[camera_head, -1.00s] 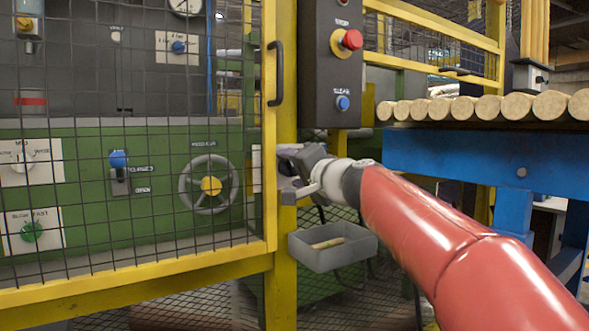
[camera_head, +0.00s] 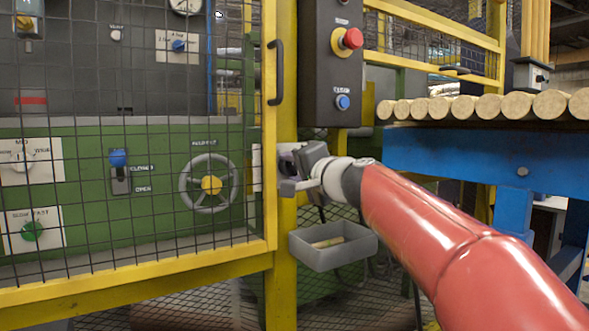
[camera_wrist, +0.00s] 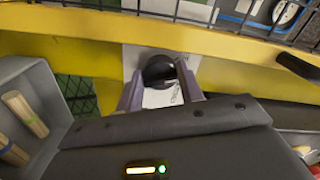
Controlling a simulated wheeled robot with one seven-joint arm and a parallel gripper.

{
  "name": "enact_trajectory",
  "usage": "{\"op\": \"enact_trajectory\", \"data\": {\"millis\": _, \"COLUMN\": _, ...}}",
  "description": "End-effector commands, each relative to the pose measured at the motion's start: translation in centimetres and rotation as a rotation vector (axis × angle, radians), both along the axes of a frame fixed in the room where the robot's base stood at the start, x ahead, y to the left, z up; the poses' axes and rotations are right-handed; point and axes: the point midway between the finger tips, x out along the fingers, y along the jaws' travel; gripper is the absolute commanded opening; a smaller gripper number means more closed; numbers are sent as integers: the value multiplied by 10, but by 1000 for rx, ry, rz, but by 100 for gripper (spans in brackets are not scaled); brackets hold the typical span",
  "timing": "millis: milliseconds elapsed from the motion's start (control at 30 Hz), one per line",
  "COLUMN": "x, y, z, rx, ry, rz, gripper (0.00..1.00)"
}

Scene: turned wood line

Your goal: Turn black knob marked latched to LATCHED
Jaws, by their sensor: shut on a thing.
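The black knob (camera_wrist: 159,71) shows in the wrist view, on a white plate (camera_wrist: 151,56) fixed to the yellow post. My gripper (camera_wrist: 162,90) has one finger on each side of the knob and is shut on it. A small marking shows on the plate beside the knob, too small to read. In the head view my gripper (camera_head: 285,170) is at the yellow post (camera_head: 284,225), and it hides the knob there.
A grey tray (camera_head: 333,249) with wooden pieces hangs just below my gripper. The control box (camera_head: 322,65) with a red button is above it. The mesh guard door (camera_head: 130,285) is to the left, and a blue table (camera_head: 450,158) with round logs is to the right.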

Motion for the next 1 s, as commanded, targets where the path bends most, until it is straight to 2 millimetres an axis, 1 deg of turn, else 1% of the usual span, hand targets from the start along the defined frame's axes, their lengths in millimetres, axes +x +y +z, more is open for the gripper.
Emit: {"op": "enact_trajectory", "data": {"millis": 1000, "x": 0, "y": 0, "z": 2, "rx": 765, "ry": 520, "rz": -1, "gripper": 14}}
